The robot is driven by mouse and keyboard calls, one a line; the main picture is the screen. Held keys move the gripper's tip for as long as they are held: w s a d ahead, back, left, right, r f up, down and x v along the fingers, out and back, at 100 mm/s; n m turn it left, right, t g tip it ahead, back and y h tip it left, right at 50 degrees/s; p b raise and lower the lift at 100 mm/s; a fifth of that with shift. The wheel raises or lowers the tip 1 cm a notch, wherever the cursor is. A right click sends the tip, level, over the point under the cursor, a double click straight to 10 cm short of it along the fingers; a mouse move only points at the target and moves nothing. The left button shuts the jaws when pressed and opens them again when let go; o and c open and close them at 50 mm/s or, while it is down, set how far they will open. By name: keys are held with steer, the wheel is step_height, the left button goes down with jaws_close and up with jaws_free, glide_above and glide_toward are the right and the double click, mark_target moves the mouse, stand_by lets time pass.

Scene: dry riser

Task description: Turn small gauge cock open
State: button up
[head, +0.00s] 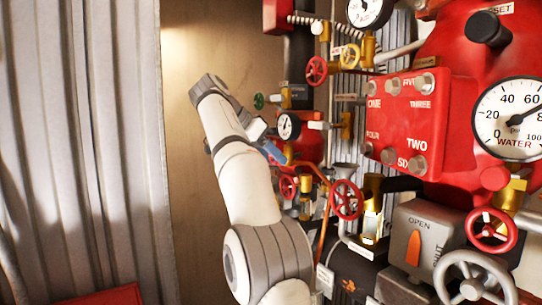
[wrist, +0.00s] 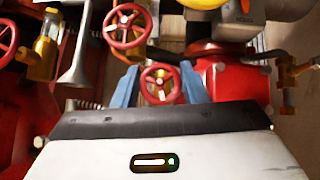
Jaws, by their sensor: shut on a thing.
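In the wrist view my gripper (wrist: 160,72) has its two blue fingers on either side of a small red handwheel (wrist: 161,83), which I take for the small gauge cock. The wheel looks held between them, though the exact contact is hard to see. In the head view my gripper (head: 274,152) is at the pipework, just below a small white-faced gauge (head: 288,125). My wrist and arm hide part of this spot. The wheel's turn position cannot be read.
Other red handwheels (head: 346,199) and brass fittings crowd close by. A red numbered panel (head: 403,120), a large water gauge (head: 511,118) and a grey box with an orange lever (head: 413,248) stand to the right. A corrugated wall (head: 70,150) is at the left.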

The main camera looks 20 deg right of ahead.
steer(key=shift+g, duration=0.4)
stand_by(0.3)
steer(key=o, duration=1)
steer(key=shift+t, duration=0.3)
